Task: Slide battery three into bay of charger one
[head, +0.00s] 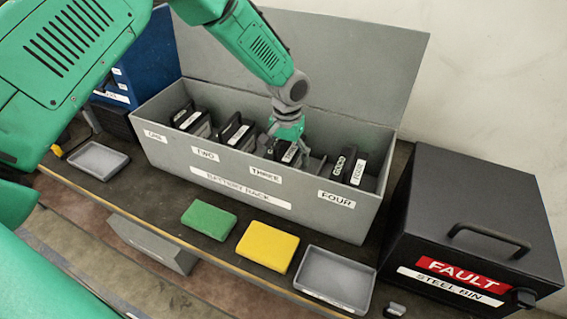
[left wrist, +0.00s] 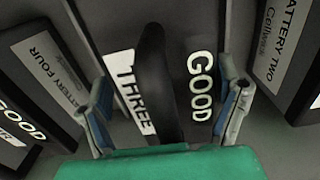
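Battery three (head: 290,154) stands in the slot marked THREE of the grey battery rack (head: 240,188), mostly hidden under my left gripper. In the left wrist view battery three (left wrist: 197,95) shows labels THREE and GOOD with a black handle (left wrist: 155,85) between them. My left gripper (head: 288,142) is down at the battery. Its fingers (left wrist: 167,110) are spread on either side of the battery top, and I cannot see them pressing on it. A blue unit (head: 152,58) with white labels stands at the back left, partly hidden by my arm; no charger number is readable. My right gripper is not in view.
Other batteries (head: 192,121) stand in the rack, including battery four (head: 347,165) and battery two (head: 234,129). A black steel bin (head: 480,215) marked FAULT is at right. Grey trays (head: 335,280), a green block (head: 208,220) and a yellow block (head: 267,247) lie in front.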

